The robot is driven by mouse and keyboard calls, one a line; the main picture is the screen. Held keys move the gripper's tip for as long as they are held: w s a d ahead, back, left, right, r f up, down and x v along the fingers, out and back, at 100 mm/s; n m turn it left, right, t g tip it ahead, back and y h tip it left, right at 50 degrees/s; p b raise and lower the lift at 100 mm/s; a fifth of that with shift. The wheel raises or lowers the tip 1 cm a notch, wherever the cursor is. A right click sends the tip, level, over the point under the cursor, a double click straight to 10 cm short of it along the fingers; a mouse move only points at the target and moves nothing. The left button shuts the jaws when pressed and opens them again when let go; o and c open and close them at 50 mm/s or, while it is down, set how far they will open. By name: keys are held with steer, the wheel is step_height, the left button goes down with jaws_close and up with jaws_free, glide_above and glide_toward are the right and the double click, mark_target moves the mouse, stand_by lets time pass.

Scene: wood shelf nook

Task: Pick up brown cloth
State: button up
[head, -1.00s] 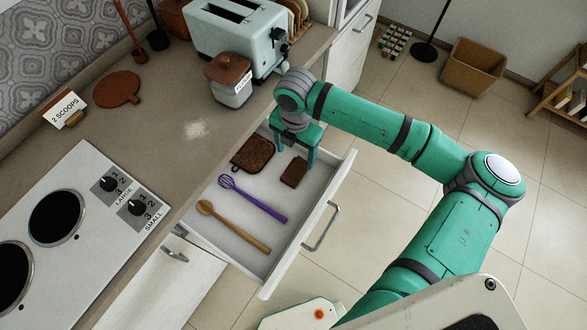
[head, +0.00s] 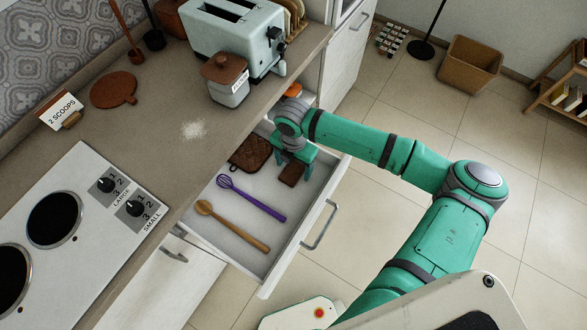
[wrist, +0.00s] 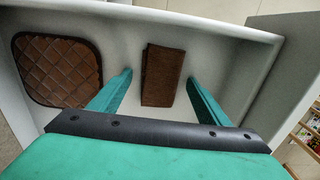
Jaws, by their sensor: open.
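The brown cloth (head: 292,174) is a small folded rectangle lying on the floor of the open drawer (head: 222,235), near its far right end. It also shows in the wrist view (wrist: 162,76), upright in the picture and between the two fingers. My gripper (head: 292,170) is over the cloth in the drawer and partly covers it in the head view. In the wrist view my gripper (wrist: 160,90) is open, with one teal finger on each side of the cloth and a gap on both sides. Its height above the drawer floor is hard to tell.
A quilted brown pot holder (head: 250,153) lies left of the cloth. A purple whisk (head: 250,198) and a wooden spoon (head: 232,226) lie nearer in the drawer. The drawer walls stand close around my gripper. The counter holds a toaster (head: 235,45) and a lidded jar (head: 227,82).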

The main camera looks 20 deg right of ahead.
mark_target(294, 168)
steer(key=shift+c, duration=0.7)
steer(key=c, duration=1.1)
steer(key=shift+r, duration=0.1)
steer(key=shift+r, duration=0.45)
step_height(294, 168, up, 2)
steer(key=shift+r, duration=0.1)
steer(key=s+r, duration=0.3)
steer(key=s, duration=0.1)
steer(key=s+r, duration=0.3)
steer(key=s, duration=0.2)
steer(key=s+r, duration=0.3)
steer(key=s, duration=0.2)
steer(key=shift+d+r, duration=0.15)
steer(key=shift+r, duration=0.25)
